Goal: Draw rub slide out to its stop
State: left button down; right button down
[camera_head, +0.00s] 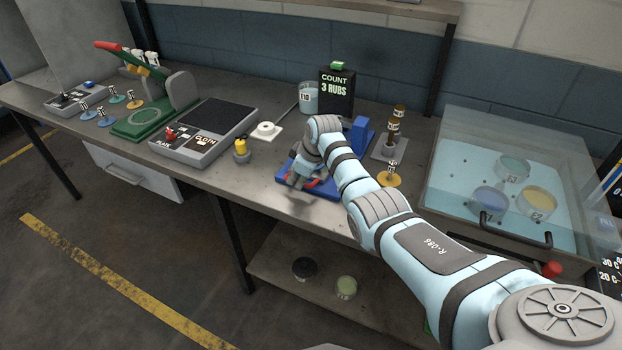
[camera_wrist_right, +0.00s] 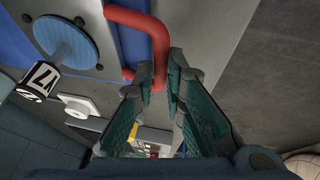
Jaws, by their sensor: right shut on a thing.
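The rub slide is a blue device (camera_head: 328,191) on the bench near its front edge, with a blue block (camera_head: 361,131) at its back. My right arm covers much of it in the head view. Its red handle (camera_wrist_right: 138,16) is a bent bar in the right wrist view, and a bit of red shows in the head view (camera_head: 313,183). My right gripper (camera_head: 300,182) is at the front of the device. In the right wrist view its green-padded fingers (camera_wrist_right: 160,72) are shut on the handle, one on each side. My left gripper is in neither view.
A "COUNT 3 RUBS" sign (camera_head: 337,92) stands behind. A peg with brown rings (camera_head: 395,130) and a clear-covered tray (camera_head: 455,198) are to the right. The floor in front is open.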

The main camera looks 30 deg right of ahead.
jog(key=c, duration=2)
grip_release()
jog(key=shift+a+f, duration=0.1)
jog(key=shift+a, duration=0.15)
jog(key=o, duration=0.3)
jog(key=shift+a, duration=0.15)
jog(key=shift+o, duration=0.2)
jog(key=shift+s, duration=0.1)
jog(key=shift+d+r, duration=0.25)
jog(key=shift+r, duration=0.2)
jog(key=a+v, duration=0.1)
jog(key=v, duration=1)
jog(key=shift+s+d, duration=0.15)
jog(key=shift+d, duration=0.25)
